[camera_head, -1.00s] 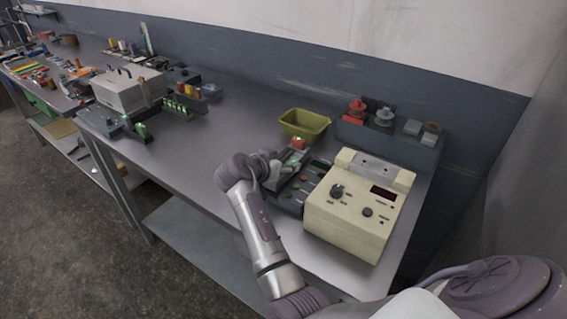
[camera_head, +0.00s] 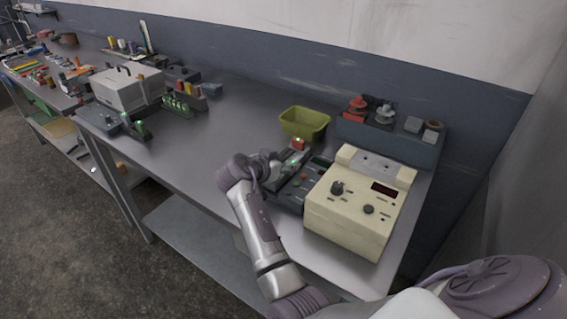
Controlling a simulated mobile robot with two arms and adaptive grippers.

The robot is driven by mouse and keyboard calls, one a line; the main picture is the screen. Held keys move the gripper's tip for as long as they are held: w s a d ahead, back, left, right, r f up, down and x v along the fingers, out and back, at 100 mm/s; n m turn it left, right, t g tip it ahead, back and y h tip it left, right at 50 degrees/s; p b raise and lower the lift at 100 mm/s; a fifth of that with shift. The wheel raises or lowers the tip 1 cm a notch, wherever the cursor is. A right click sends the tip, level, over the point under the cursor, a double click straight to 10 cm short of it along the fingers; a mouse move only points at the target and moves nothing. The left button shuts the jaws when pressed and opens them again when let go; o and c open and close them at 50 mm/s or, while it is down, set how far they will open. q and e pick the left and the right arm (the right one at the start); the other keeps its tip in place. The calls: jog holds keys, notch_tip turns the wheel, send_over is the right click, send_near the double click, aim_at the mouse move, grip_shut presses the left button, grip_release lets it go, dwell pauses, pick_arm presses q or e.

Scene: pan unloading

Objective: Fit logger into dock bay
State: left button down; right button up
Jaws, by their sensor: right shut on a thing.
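My right gripper (camera_head: 275,167) reaches in over the front part of the bench. It is shut on the logger (camera_head: 296,160), a small dark grey device with a green light, partly hidden by the fingers. The dock (camera_head: 292,197) is a dark low unit with red and green marks on top, left of the cream instrument. The logger is at the dock's back left part. I cannot tell whether it is seated in a bay or just above it. My left gripper is not in view.
A cream instrument (camera_head: 360,212) with knobs stands right of the dock. A red-topped block (camera_head: 299,144) and an olive bin (camera_head: 304,123) are behind it. A blue-grey shelf (camera_head: 400,146) holds small parts.

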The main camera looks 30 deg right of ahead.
jog(key=shift+f, duration=0.25)
jog(key=o, duration=1.4)
jog(key=shift+o, duration=0.6)
jog(key=shift+w+f, duration=0.1)
jog(key=shift+w, duration=0.05)
jog(key=shift+f, duration=0.15)
notch_tip(320, 180, up, 10)
jog(key=shift+r, duration=0.25)
